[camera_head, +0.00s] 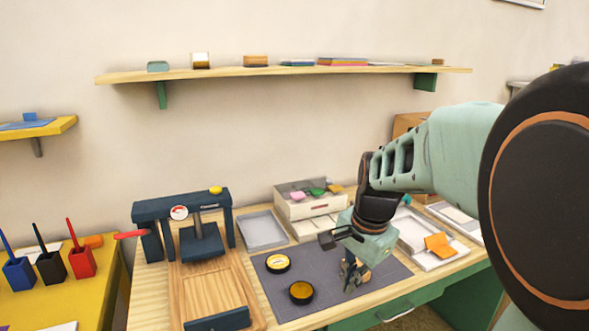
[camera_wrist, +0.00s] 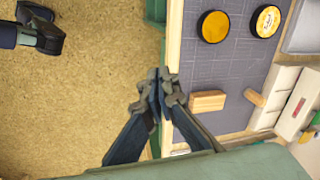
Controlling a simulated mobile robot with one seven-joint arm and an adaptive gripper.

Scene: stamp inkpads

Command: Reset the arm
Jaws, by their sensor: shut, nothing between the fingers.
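My gripper (camera_head: 351,277) points down above the right part of the dark grey mat on the table in the head view. In the wrist view my gripper (camera_wrist: 162,86) has its fingertips together, with nothing between them. It hangs over the table's front edge there. A wooden stamp block (camera_wrist: 207,101) lies on the mat close to the fingers, apart from them. A smaller wooden piece (camera_wrist: 254,97) lies beyond it. Two round inkpads, one orange-yellow (camera_head: 301,292) and one with a pale label (camera_head: 278,263), sit on the mat (camera_head: 345,303) left of my gripper.
A dark press (camera_head: 202,243) on a wooden board stands left of the mat. A grey tray (camera_head: 262,231) and a drawer box (camera_head: 308,207) stand behind it. A white tray (camera_head: 429,258) with an orange piece lies right. A shelf (camera_head: 290,73) hangs above.

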